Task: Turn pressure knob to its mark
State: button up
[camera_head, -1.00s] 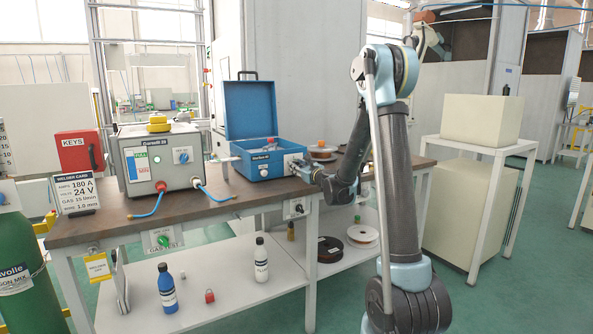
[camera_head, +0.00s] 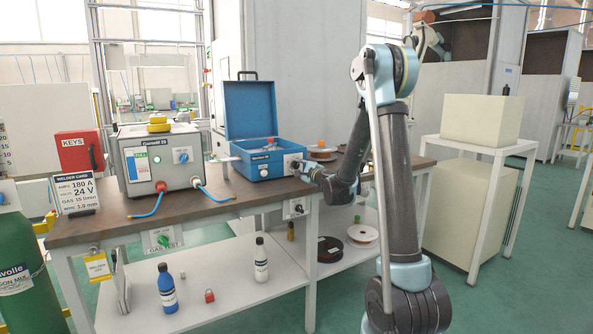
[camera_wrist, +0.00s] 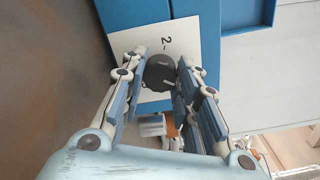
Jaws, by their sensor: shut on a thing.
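A dark round knob (camera_wrist: 160,73) sits on a white plate (camera_wrist: 185,38) marked with a 2 on the front of the blue case (camera_head: 262,172). The plate also shows at the case's right front corner in the head view. My gripper (camera_wrist: 161,62) is shut on the knob, with a finger on either side of it. In the head view my gripper (camera_head: 303,169) reaches the plate from the right and hides most of the knob. A light line shows on the knob face. I cannot tell whether it lines up with a mark.
Bottles and spools stand on the lower shelf (camera_head: 235,280). A green gas cylinder (camera_head: 25,265) stands at the left.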

jog(key=shift+s+a+f+n, duration=0.1)
jog(key=shift+s+n, duration=0.1)
jog(key=shift+n, duration=1)
jog(key=o, duration=1)
jog(key=shift+o, duration=0.4)
jog(key=shift+w, duration=0.1)
jog(key=v, duration=1)
jog(key=shift+d, duration=0.3)
jog(key=shift+v, duration=0.8)
jog(key=shift+a, duration=0.1)
